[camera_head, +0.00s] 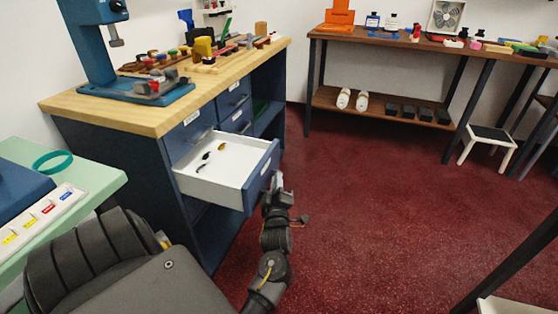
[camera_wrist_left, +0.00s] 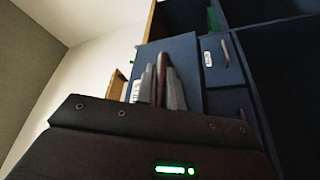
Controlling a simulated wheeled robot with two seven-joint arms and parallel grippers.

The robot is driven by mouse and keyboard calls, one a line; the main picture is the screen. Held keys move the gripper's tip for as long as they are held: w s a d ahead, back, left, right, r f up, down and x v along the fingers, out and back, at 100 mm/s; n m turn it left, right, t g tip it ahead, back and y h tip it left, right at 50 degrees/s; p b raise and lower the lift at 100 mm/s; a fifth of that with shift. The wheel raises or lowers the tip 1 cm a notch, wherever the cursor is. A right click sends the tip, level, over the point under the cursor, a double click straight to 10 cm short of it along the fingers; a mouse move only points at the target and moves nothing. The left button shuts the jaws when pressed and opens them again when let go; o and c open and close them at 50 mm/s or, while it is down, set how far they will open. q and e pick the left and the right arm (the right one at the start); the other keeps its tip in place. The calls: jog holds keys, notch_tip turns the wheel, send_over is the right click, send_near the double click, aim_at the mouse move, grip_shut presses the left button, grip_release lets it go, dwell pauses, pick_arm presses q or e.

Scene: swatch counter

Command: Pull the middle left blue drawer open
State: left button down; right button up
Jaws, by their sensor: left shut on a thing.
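The middle left blue drawer (camera_head: 261,178) of the workbench stands pulled out, with its white inside showing. A few small dark and yellowish items (camera_head: 207,155) lie in it. My left gripper (camera_head: 277,184) is at the outer face of the drawer front. In the left wrist view, its fingers (camera_wrist_left: 160,88) are shut on the drawer's handle (camera_wrist_left: 160,74), a thin bar between them. The blue drawer front (camera_wrist_left: 184,52) shows behind the fingers. The handle is hidden by the gripper in the head view. My right gripper is not in view.
The wood-topped blue workbench (camera_head: 150,115) carries a blue press (camera_head: 95,45) and small tools. Closed blue drawers (camera_head: 235,97) sit beside and above the open one. A mint-green table (camera_head: 100,178) stands near at left. Red floor (camera_head: 370,210) is clear to the right.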

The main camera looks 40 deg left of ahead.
pick_arm(q)
jog(key=c, duration=1.5)
grip_release()
